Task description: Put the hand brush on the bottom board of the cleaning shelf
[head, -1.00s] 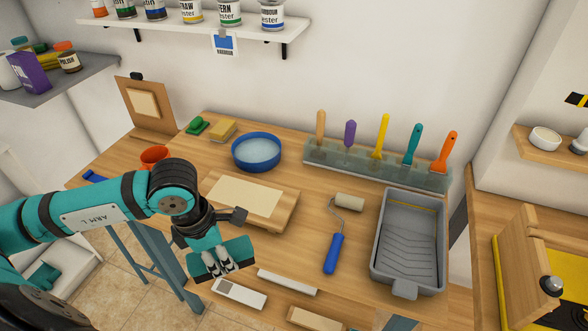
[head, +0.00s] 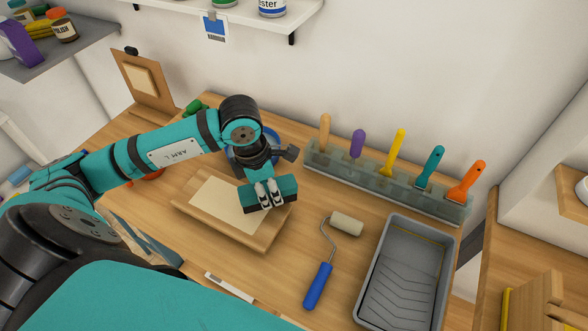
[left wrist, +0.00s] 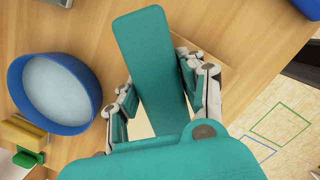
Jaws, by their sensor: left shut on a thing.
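My left gripper (head: 270,193) is above the wooden board on the workbench. In the left wrist view the left gripper (left wrist: 165,98) is shut on a flat, long teal thing, seemingly the hand brush (left wrist: 150,50). Its bristles are not visible. In the head view the hand brush (head: 285,183) is partly hidden by the fingers. A grey shelf board (head: 45,62) with cleaning goods is on the wall at the upper left, apart from the gripper. I cannot tell whether it is the bottom board. My right gripper is not in view.
A wooden board (head: 200,213), a paint roller (head: 320,285), a grey paint tray (head: 400,285) and a rack (head: 375,181) of upright tools occupy the workbench. A blue round bowl (left wrist: 55,95) lies left of the gripper in the wrist view. A clipboard (head: 142,80) leans at the back left.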

